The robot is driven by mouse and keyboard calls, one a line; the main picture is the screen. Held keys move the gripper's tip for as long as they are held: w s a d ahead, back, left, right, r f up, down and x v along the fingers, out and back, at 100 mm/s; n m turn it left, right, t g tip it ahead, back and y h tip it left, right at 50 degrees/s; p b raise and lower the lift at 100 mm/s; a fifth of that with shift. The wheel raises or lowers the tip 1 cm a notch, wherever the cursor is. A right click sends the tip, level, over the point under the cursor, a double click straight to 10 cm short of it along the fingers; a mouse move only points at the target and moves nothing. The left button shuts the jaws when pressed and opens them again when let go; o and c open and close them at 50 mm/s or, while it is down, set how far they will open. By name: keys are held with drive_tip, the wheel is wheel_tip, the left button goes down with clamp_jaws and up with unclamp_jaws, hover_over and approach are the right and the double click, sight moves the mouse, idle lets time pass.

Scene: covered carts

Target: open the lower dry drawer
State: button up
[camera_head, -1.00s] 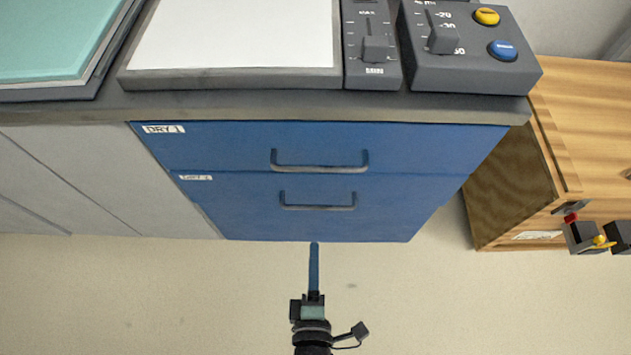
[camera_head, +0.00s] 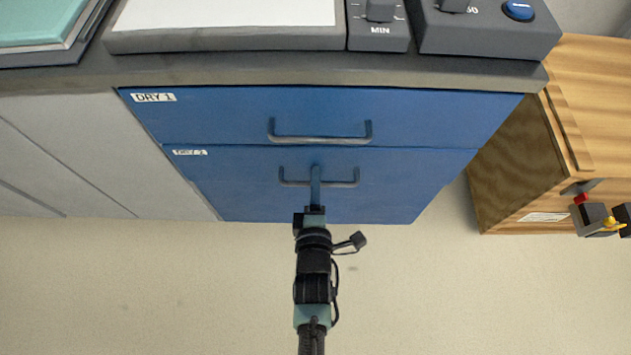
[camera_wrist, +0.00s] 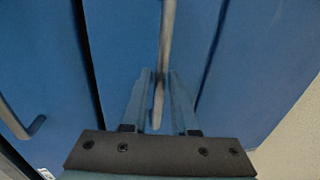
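The lower dry drawer (camera_head: 230,190) is the blue front labelled "DRY 2", under the blue "DRY 1" drawer (camera_head: 220,118). Both look closed. The lower drawer has a grey bar handle (camera_head: 342,184). My gripper (camera_head: 316,174) reaches up to the middle of that handle in the head view. In the wrist view, the same handle (camera_wrist: 166,40) runs between the two fingers of my gripper (camera_wrist: 160,76). The fingers stand apart with a narrow gap at each side of the bar. Whether either finger touches the bar is hard to tell.
The upper drawer's handle (camera_head: 320,138) lies just above; in the wrist view it shows at left (camera_wrist: 18,124). The dark counter edge (camera_head: 300,73) overhangs the drawers. A wooden cabinet (camera_head: 510,165) stands at right. The floor (camera_head: 160,285) in front is clear.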

clamp_jaws()
idle(1.4)
